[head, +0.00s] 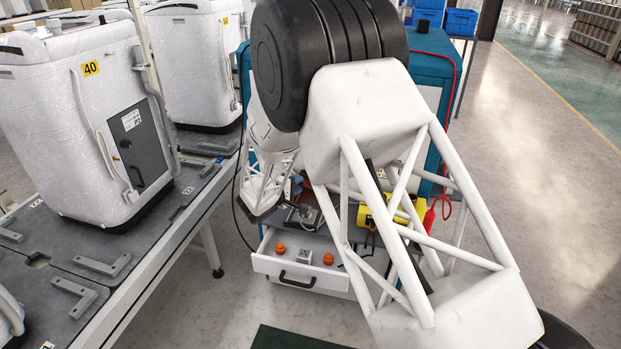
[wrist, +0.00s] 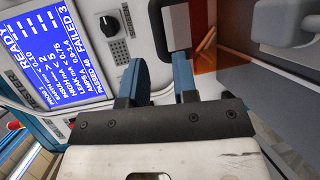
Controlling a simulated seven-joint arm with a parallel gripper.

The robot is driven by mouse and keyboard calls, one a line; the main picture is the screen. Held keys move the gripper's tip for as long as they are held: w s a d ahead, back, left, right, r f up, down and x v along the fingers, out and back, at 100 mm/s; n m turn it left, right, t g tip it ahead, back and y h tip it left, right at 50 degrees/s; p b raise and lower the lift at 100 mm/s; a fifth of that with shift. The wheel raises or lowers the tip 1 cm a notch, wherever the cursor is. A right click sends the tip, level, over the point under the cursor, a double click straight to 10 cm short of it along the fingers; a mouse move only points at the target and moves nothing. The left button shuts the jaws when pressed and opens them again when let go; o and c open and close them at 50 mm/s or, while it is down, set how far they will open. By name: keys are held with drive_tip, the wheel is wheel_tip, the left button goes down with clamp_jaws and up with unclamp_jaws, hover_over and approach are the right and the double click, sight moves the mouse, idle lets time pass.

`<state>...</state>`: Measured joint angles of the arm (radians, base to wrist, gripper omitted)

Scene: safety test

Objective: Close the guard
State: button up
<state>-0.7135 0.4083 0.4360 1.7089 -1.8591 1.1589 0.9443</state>
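The guard appears to be the orange see-through panel (wrist: 222,62) right of my gripper in the wrist view. It stands out at an angle beside the tester's light face. An orange-brown patch (head: 299,186) behind my arm in the head view may be the same panel; my arm hides most of that area. My gripper (wrist: 160,82) is open, its two blue-padded fingers apart with nothing between them.
The tester's blue screen (wrist: 62,50) and a black knob (wrist: 121,52) are left of the fingers. In the head view, an open drawer (head: 297,268) holds orange knobs below the bench. Wrapped white machines (head: 80,110) stand on a conveyor at left. Floor is clear at right.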

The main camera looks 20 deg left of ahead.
drive_tip(key=shift+w+d, duration=0.1)
drive_tip(key=shift+w, duration=0.05)
drive_tip(key=shift+x, duration=3.75)
drive_tip(key=shift+c, duration=0.2)
clamp_jaws()
